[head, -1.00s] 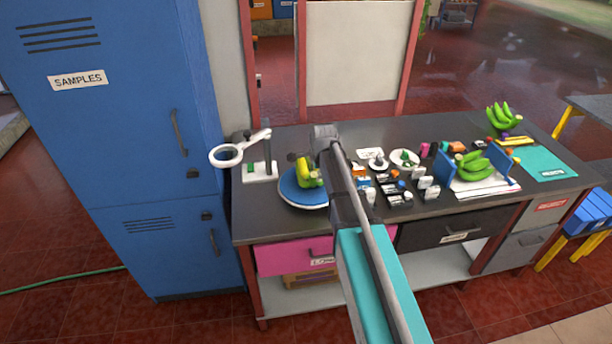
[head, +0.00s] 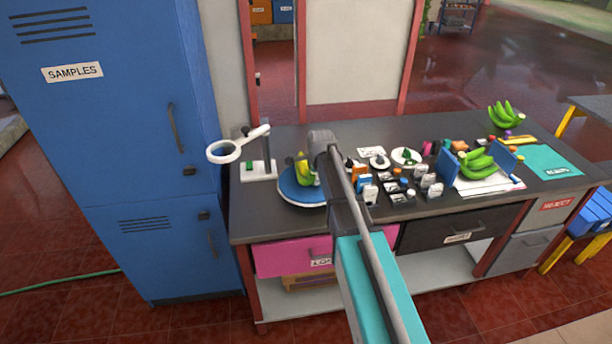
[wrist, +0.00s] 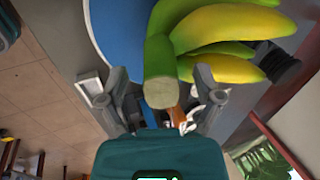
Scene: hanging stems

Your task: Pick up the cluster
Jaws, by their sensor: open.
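A yellow-green banana cluster (head: 303,172) rests on a round blue plate (head: 292,190) on the bench, partly hidden by my arm. In the wrist view the cluster (wrist: 235,30) fills the upper middle and right. Its thick green stem, with a pale cut end, points towards my gripper (wrist: 162,90). My gripper is open, with one finger on each side of the stem end. I cannot tell whether either finger touches it. Greener banana clusters lie in a blue-sided holder (head: 477,166) and at the bench's back right (head: 506,115).
A white ring magnifier on a stand (head: 240,150) stands left of the plate. Many small bottles and boxes (head: 395,185) crowd the bench right of my arm. A blue locker (head: 120,150) stands left of the bench. The bench front left is clear.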

